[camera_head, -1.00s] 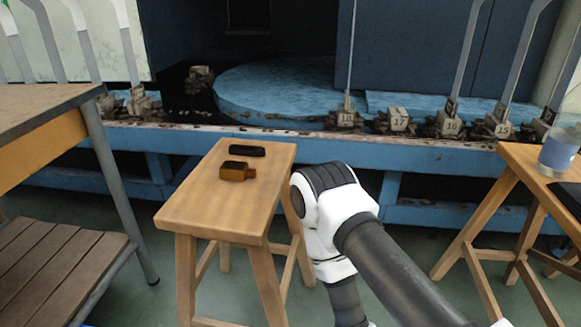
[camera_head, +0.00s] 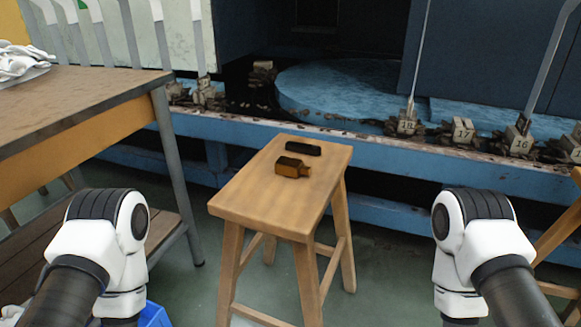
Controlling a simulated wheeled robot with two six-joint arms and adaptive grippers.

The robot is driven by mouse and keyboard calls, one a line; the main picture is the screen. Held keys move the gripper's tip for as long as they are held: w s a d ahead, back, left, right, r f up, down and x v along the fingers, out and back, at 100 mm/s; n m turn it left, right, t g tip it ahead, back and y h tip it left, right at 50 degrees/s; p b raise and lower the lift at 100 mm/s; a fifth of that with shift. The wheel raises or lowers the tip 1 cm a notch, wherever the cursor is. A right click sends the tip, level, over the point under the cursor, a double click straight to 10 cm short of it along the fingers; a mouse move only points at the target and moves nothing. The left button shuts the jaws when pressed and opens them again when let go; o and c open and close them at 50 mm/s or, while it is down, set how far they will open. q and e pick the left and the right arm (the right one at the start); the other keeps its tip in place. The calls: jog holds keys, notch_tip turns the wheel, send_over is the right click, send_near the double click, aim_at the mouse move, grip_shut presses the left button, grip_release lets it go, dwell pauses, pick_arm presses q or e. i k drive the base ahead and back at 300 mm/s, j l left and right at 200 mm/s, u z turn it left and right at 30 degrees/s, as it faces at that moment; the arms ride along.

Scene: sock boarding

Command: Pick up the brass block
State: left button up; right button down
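A small brown-gold block-like thing (camera_head: 292,167) with a narrower right end lies on the wooden stool (camera_head: 262,205). It may be the brass block, but its material is hard to tell at this size. A flat black object (camera_head: 303,148) lies just behind it, apart from it. My two arms show only as white and black links at the lower left and lower right of the view, with the stool between them. Neither gripper is in view, and nothing touches the block.
A wooden table (camera_head: 95,95) with white cloth-like items (camera_head: 22,61) stands at left, above a slatted shelf. Behind the stool is a blue machine (camera_head: 345,85) with numbered blocks (camera_head: 462,130) along its edge. Another wooden stool (camera_head: 568,235) is cut off at right.

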aim_at(292, 168)
jog(key=k+l, duration=0.75)
jog(key=l, duration=0.15)
